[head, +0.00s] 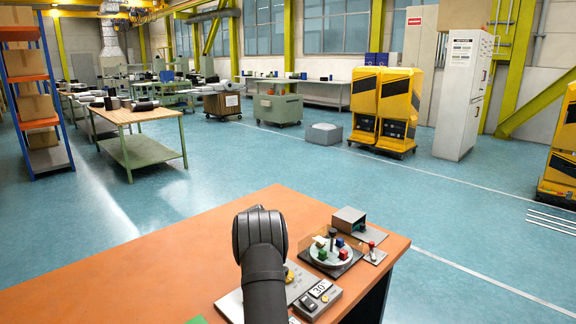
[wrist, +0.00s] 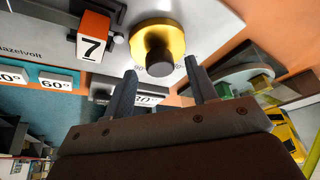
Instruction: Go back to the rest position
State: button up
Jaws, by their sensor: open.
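In the wrist view my gripper (wrist: 158,92) is open, with its two dark fingers apart and nothing between them. A yellow dial with a dark knob (wrist: 158,55) is on a light panel (wrist: 210,25) just beyond the fingertips. An orange block marked 7 (wrist: 93,35) is left of the dial. Plates marked 60° (wrist: 55,83) and 30° (wrist: 145,99) show, the latter partly behind a finger. In the head view my dark arm covers part of the panel, and my gripper is hidden.
The table's left side is clear.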

jog(key=shift+x, duration=1.1)
jog(key=shift+s+r+n+t, duration=0.2)
jog(key=shift+n+t, duration=0.1)
jog(key=shift+n, duration=0.7)
jog(key=n+t, duration=0.1)
jog(key=n, duration=0.2)
jog(key=n+t+y, duration=0.1)
jog(key=n, duration=0.2)
jog(key=n+t+y, duration=0.1)
jog(key=n, duration=0.3)
jog(key=shift+s+d, duration=0.1)
jog(key=shift+d, duration=0.05)
jog(key=shift+n+t+y, duration=0.4)
jog(key=shift+n+y, duration=0.5)
jog(key=shift+n, duration=1.4)
jog(key=shift+m, duration=0.3)
jog(key=shift+f+m+h, duration=0.1)
jog(key=shift+m+h, duration=0.6)
jog(key=shift+m, duration=0.8)
jog(key=shift+m+g+h, duration=0.5)
jog(key=shift+m+g, duration=0.1)
jog(key=shift+m, duration=1.1)
